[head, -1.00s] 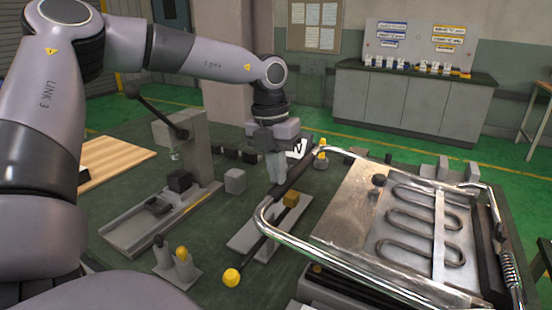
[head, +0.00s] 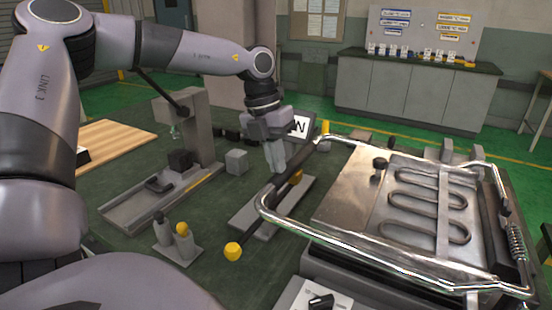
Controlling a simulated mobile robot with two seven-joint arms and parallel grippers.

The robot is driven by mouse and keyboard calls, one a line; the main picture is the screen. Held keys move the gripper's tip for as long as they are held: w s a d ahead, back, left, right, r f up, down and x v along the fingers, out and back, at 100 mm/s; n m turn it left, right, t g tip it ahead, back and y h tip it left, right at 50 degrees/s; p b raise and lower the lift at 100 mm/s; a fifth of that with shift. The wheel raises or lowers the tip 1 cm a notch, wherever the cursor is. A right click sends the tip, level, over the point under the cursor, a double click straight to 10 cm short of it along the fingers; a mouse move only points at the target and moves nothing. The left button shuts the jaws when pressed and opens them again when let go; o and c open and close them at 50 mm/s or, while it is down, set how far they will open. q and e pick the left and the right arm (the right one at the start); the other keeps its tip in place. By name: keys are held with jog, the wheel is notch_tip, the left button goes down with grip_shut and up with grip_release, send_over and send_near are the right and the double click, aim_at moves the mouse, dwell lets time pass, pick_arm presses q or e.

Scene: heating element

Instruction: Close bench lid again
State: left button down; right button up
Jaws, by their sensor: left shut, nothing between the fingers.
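The bench unit at the right has a shiny metal plate (head: 345,200) with a looped heating element (head: 432,207) on it. I take the chrome tube frame (head: 365,253) around it to be part of the lid; a spring (head: 516,240) sits at its right side. The frame's left side carries a dark grip (head: 296,170). My left gripper (head: 275,168) is shut and empty, pointing down just left of this grip. I cannot tell whether the fingers touch it. My right gripper is not in view.
A lever stand (head: 190,135) on a grey rail, a grey cube (head: 237,161) and a yellow ball (head: 232,251) lie left of the unit. A panel with a black knob (head: 320,302) is at the front.

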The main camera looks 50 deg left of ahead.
pick_arm(q)
jog(key=shift+s+f, duration=0.35)
jog(key=shift+f, duration=0.35)
jog(key=shift+w+a+r+p, duration=0.1)
jog(key=shift+r+p, duration=0.35)
jog(key=shift+r, duration=0.05)
jog(key=w+p+v, duration=0.1)
jog(key=p+v, duration=0.1)
jog(key=v, duration=1.2)
jog(key=shift+d+r, duration=0.2)
jog(key=shift+r, duration=0.1)
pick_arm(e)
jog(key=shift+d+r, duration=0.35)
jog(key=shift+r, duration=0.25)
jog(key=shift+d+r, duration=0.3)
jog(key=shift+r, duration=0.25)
pick_arm(q)
jog(key=shift+s, duration=0.1)
